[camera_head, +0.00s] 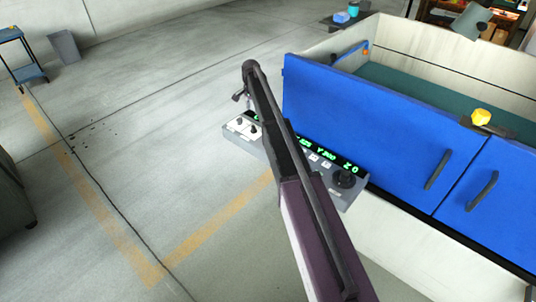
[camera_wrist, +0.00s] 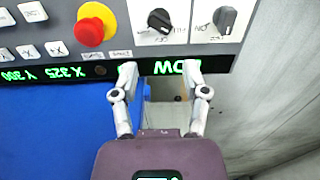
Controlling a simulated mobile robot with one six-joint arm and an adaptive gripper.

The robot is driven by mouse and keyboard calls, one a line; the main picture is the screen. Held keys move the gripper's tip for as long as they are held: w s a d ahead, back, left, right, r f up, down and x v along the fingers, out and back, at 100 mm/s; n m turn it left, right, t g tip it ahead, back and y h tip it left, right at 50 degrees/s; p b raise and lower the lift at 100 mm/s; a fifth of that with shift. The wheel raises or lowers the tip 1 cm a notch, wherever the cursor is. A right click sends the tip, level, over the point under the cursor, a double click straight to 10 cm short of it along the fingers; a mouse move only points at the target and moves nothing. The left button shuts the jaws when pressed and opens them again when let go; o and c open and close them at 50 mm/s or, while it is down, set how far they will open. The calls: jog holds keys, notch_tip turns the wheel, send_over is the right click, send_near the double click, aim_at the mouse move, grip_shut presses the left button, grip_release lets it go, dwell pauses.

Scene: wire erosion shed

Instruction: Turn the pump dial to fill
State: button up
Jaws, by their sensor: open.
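A grey control panel (camera_head: 334,190) sticks out in front of a blue-doored machine. In the wrist view, it appears upside down and carries two black dials on white plates: one dial (camera_wrist: 160,21) next to the red button and another dial (camera_wrist: 224,19) further right. Their lettering is too small to read surely, so I cannot tell which is the pump dial. My gripper (camera_wrist: 160,76) is open and empty. Its fingertips are at the panel's display edge, below the dials in the picture, apart from both dials. In the head view my arm hides part of the panel.
A red button on a yellow base (camera_wrist: 91,27) sits beside the dials, with several white keys (camera_wrist: 33,12) further left. A green-lit display (camera_wrist: 50,74) runs along the edge. The blue doors (camera_head: 370,125) stand close to my arm. The floor (camera_head: 150,130) left is open.

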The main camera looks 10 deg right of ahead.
jog(key=s+f+n+b, duration=0.2)
jog(key=s+n, duration=0.5)
jog(key=s, duration=2.3)
jog(key=shift+s+b, duration=0.2)
jog(key=shift+b, duration=0.15)
jog(key=shift+a, duration=0.1)
jog(key=s+n, duration=0.3)
jog(key=s, duration=1.2)
jog(key=shift+s+n, duration=0.2)
jog(key=shift+n, duration=0.2)
